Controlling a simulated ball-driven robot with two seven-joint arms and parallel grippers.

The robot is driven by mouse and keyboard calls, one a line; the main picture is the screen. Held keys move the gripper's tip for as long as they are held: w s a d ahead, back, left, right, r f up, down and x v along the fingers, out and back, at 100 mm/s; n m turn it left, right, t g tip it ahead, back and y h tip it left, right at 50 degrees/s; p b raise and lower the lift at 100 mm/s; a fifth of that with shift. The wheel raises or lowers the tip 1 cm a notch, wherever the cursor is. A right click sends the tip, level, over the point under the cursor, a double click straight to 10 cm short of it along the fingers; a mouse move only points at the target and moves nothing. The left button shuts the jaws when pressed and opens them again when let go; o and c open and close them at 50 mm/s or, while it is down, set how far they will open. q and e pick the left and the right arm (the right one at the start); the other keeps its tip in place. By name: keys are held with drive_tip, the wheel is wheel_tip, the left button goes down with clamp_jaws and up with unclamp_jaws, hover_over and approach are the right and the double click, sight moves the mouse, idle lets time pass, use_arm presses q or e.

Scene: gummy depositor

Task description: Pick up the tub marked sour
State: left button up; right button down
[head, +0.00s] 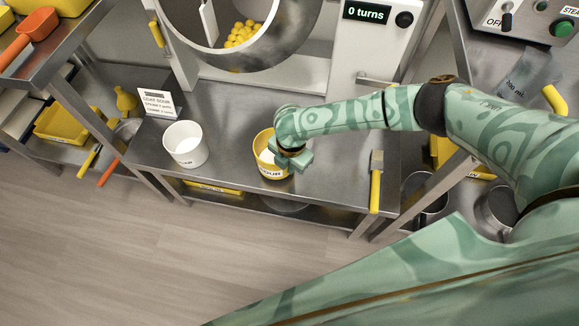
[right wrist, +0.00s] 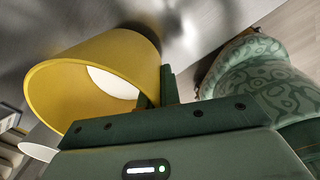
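The yellow tub marked sour (head: 262,158) is near the front edge of the steel table, in the middle of the head view. It looks upright, and I cannot tell whether its base touches the table. My right gripper (head: 292,158) is at the tub's right side, partly covering it. In the right wrist view the yellow tub (right wrist: 95,65) shows its open mouth and pale inside. There my right gripper (right wrist: 158,95) has one finger inside the rim and one outside, close against the wall between them. My left gripper is not in view.
A white tub (head: 185,145) stands to the left on the table (head: 225,115), with a printed card (head: 157,103) behind it. A yellow-handled scraper (head: 376,180) is at the right edge. A drum with yellow pieces (head: 240,35) and a "0 turns" display (head: 367,14) stand behind.

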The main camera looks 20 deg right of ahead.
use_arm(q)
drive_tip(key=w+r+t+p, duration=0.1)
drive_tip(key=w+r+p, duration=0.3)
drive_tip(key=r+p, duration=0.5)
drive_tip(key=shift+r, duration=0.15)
use_arm(e)
drive_tip(key=s+d+r, duration=0.2)
drive_tip(key=s+r, duration=0.8)
drive_tip(key=s, duration=0.4)
drive_tip(key=shift+w+r, duration=0.1)
